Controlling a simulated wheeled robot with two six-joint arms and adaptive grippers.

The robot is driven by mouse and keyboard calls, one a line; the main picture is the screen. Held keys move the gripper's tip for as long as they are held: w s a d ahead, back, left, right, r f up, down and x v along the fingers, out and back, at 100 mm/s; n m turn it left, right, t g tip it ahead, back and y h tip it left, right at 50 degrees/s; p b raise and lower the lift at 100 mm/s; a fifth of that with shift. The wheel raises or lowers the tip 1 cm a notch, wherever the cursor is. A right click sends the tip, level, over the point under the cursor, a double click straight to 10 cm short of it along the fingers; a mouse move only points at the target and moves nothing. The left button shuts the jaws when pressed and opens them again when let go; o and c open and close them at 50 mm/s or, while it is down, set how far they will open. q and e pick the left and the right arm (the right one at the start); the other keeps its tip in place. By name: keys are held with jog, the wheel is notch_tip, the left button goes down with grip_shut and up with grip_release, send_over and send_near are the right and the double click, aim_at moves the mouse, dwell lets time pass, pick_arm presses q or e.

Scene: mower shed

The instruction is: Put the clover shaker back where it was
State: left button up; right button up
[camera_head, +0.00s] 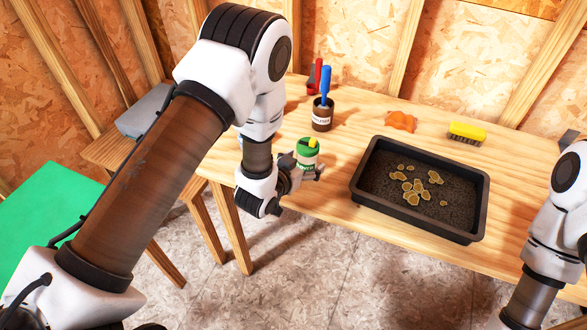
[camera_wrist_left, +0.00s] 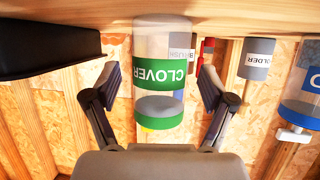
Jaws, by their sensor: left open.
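The clover shaker (camera_head: 307,150) has a clear body, a green label and a green and yellow top. It stands upright on the wooden bench near the front edge. In the left wrist view, where the picture is upside down, the shaker (camera_wrist_left: 158,75) shows its CLOVER label between my fingers. My left gripper (camera_head: 302,170) is open, with one finger on each side of the shaker; the left wrist view shows a gap beside each fingertip (camera_wrist_left: 158,92). My right arm shows at the right edge, but its gripper is out of view.
A black tray (camera_head: 365,195) with soil and yellowish pieces lies right of the shaker. Behind stand a brown cup (camera_head: 321,122) with a blue-handled tool, an orange lump (camera_head: 401,120) and a yellow brush (camera_head: 468,131). A blue-labelled container (camera_wrist_left: 302,85) shows in the wrist view.

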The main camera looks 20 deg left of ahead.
pick_arm(q)
jog(key=b+v, duration=0.2)
jog(key=v, duration=0.8)
jog(key=s+a+f+n+g+y, duration=0.25)
jog(key=s+f+g, duration=0.45)
jog(key=s+f, duration=0.6)
jog(key=s+a+f+g, duration=0.2)
jog(key=s+f+g, duration=0.4)
jog(key=s, duration=0.6)
notch_tip(320, 180, down, 3)
jog(key=shift+a+r, duration=0.2)
jog(key=shift+a, duration=0.2)
